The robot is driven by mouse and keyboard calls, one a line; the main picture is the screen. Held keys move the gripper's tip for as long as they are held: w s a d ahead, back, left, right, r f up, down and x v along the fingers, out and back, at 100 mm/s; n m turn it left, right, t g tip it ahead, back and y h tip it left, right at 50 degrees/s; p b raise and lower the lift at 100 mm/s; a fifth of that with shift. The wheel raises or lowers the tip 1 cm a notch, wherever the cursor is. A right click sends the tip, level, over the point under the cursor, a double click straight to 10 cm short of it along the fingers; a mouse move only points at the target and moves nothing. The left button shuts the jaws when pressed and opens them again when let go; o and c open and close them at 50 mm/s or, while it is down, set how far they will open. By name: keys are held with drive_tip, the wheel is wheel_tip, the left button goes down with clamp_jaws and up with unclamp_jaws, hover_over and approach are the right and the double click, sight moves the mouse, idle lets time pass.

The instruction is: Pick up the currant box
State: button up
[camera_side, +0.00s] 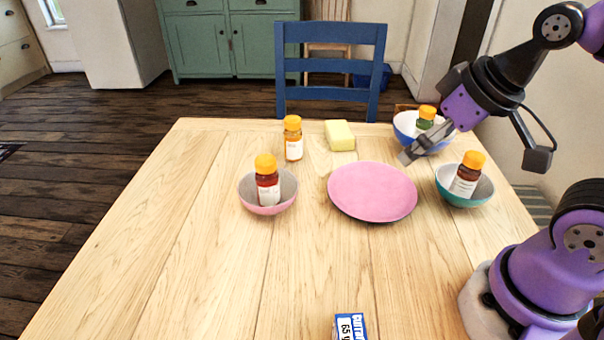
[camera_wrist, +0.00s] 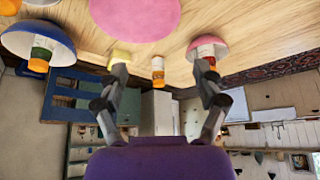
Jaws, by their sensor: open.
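A small blue and white box (camera_side: 350,327) lies at the near edge of the side view, cut off by the frame. Its printing is only partly readable, so I cannot confirm that it is the currant box. My gripper (camera_side: 410,156) is high over the far right of the table, beside the blue bowl and well away from the box. In the wrist view my gripper (camera_wrist: 162,70) has its fingers spread wide, with nothing held between them. The box does not show in the wrist view.
A pink plate (camera_side: 372,191) lies mid-table. A pink bowl (camera_side: 268,209), teal bowl (camera_side: 465,199) and blue bowl (camera_side: 408,127) each hold an orange-capped jar. Another jar (camera_side: 293,139) and a yellow block (camera_side: 340,135) stand behind. The near-left wood is clear.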

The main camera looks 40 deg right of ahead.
drive_tip(key=shift+a, duration=0.1)
drive_tip(key=n+g+y, duration=0.3)
drive_tip(key=n+g, duration=0.6)
drive_tip(key=n, duration=1.9)
approach(351, 325)
drive_tip(key=f, duration=0.2)
drive_tip(key=x, duration=0.2)
drive_tip(key=s+x, duration=0.1)
drive_tip(key=x, duration=0.2)
drive_tip(key=shift+r, duration=0.2)
drive_tip(key=shift+w+x, duration=0.1)
drive_tip(key=shift+x, duration=1.3)
drive_tip(key=shift+w+x, duration=0.15)
drive_tip(key=shift+x, duration=1.25)
drive_tip(key=shift+a, duration=0.15)
drive_tip(key=c, duration=1.3)
